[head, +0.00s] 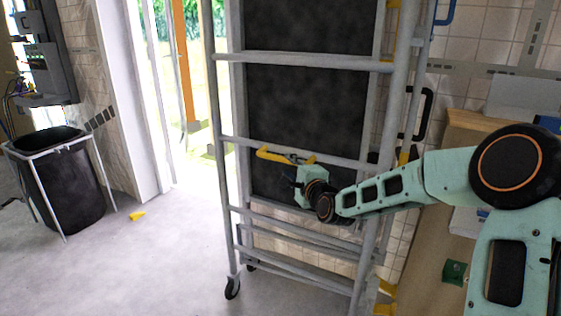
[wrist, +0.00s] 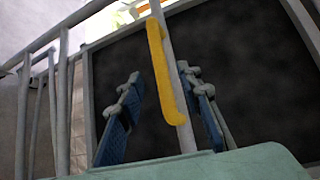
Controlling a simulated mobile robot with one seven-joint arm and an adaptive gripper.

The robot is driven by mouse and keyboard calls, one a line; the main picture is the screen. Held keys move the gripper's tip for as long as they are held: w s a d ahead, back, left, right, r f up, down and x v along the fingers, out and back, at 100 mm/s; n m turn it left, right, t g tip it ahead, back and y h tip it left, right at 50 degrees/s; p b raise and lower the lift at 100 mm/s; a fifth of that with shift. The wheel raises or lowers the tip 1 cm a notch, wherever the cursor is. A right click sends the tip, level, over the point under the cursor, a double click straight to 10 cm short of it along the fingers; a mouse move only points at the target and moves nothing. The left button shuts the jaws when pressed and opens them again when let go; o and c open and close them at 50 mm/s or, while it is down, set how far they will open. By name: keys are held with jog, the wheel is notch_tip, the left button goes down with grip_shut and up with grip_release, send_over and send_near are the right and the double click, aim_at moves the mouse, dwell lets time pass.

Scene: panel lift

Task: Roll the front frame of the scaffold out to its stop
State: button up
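The scaffold's front frame (head: 215,105) is a grey tube ladder frame, standing upright on castors in the middle of the head view. A yellow handle (head: 265,153) sits on one of its rungs. My gripper (head: 292,168) is at that rung, beside the handle's right part. In the wrist view my gripper (wrist: 158,80) has its two blue-padded fingers spread apart. The yellow handle (wrist: 157,60) and the grey rung (wrist: 183,125) show between them, with gaps visible on both sides. How deep the handle sits between the fingers I cannot tell.
A castor (head: 232,287) stands on the floor below the front frame. A black bin (head: 68,190) in a white stand is at left, with a yellow piece (head: 137,216) on the floor nearby. The floor between bin and scaffold is otherwise clear. A wooden bench (head: 432,230) is at right.

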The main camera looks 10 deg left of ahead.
aim_at(282, 160)
jog(key=x, duration=0.8)
jog(key=shift+w+a+f+b, duration=0.1)
jog(key=shift+w+a+b, duration=0.05)
jog(key=shift+w+b, duration=0.2)
grip_shut()
